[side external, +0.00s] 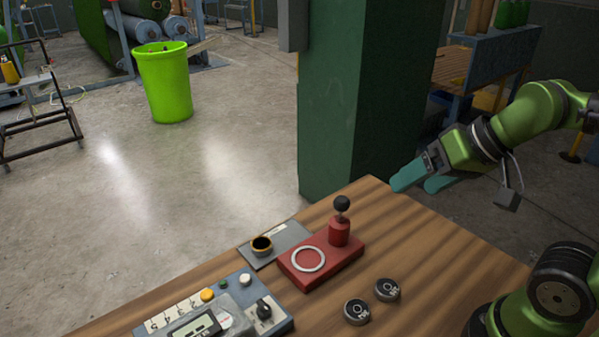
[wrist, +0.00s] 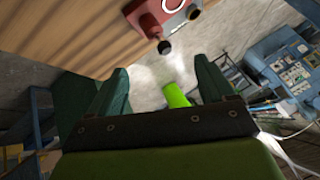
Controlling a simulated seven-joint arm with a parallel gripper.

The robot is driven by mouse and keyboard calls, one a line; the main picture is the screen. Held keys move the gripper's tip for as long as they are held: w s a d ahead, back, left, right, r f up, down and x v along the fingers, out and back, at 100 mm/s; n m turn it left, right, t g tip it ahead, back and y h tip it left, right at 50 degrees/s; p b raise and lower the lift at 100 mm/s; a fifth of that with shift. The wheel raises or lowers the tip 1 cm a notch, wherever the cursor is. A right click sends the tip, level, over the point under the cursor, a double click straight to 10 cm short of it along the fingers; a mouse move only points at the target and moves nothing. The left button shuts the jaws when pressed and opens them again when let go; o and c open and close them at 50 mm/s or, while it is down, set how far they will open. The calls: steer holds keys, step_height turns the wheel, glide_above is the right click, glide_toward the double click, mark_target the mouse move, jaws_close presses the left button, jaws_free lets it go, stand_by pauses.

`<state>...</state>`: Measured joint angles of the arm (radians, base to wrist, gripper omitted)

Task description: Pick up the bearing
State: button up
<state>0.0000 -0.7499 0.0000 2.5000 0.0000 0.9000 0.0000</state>
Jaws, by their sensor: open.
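I cannot tell for sure which piece is the bearing. Two small dark round pieces with metallic rims, one (side external: 357,311) nearer the front and one (side external: 387,289) behind it, lie flat on the wooden table (side external: 420,265). A black ring with a gold edge (side external: 262,246) sits on a grey plate. A pale ring (side external: 294,262) lies on the red fixture (side external: 318,270), which has a black-knobbed post. My gripper (side external: 418,183) is open and empty, above the table's far right edge. In the wrist view, its teal fingers (wrist: 161,80) are apart; the fixture (wrist: 150,20) shows beyond them.
A grey-blue control box (side external: 240,300) with buttons stands at the table's front left. A dark green pillar (side external: 345,110) rises just behind the table. A bright green bin (side external: 165,85) stands on the floor. The table right of the round pieces is clear.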

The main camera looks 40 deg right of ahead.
steer(key=g, duration=1)
glide_above(387, 287)
steer(key=w, duration=0.1)
steer(key=shift+h, duration=0.4)
steer(key=f, duration=1.9)
steer(key=shift+w+d, duration=0.2)
steer(key=shift+d, duration=0.05)
steer(key=shift+x, duration=2.6)
steer(key=shift+w+d+m, duration=0.1)
steer(key=shift+d+m, duration=0.05)
steer(key=shift+m, duration=0.15)
steer(key=c, duration=1.3)
